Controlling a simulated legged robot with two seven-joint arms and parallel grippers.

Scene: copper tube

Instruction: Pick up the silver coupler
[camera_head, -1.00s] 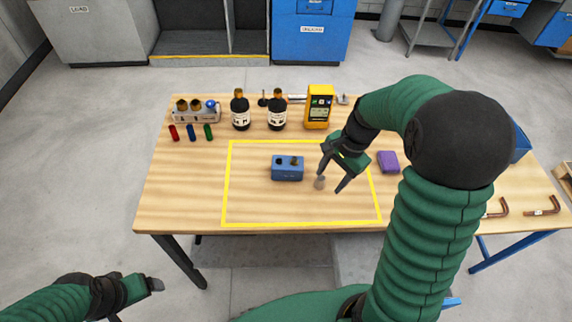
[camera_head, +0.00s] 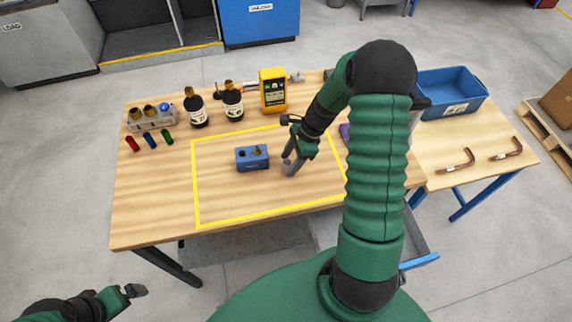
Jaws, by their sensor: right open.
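The silver coupler (camera_head: 287,169) is a small grey cylinder standing on the wooden table inside the yellow outline, just right of the blue block (camera_head: 252,158). My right gripper (camera_head: 292,168) points down at it, with its fingers open around or right beside the coupler. The fingers partly hide it, and I cannot tell whether they touch it. My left gripper (camera_head: 135,295) is at the bottom left, off the table and far from the coupler. Its jaw state is unclear.
Two dark bottles (camera_head: 196,111), a yellow meter (camera_head: 273,91) and a rack (camera_head: 151,118) stand at the back. Red, blue and green small cylinders lie at left. A purple object (camera_head: 345,131) is mostly hidden by my arm. A blue bin (camera_head: 452,93) and copper tubes (camera_head: 456,161) are at right.

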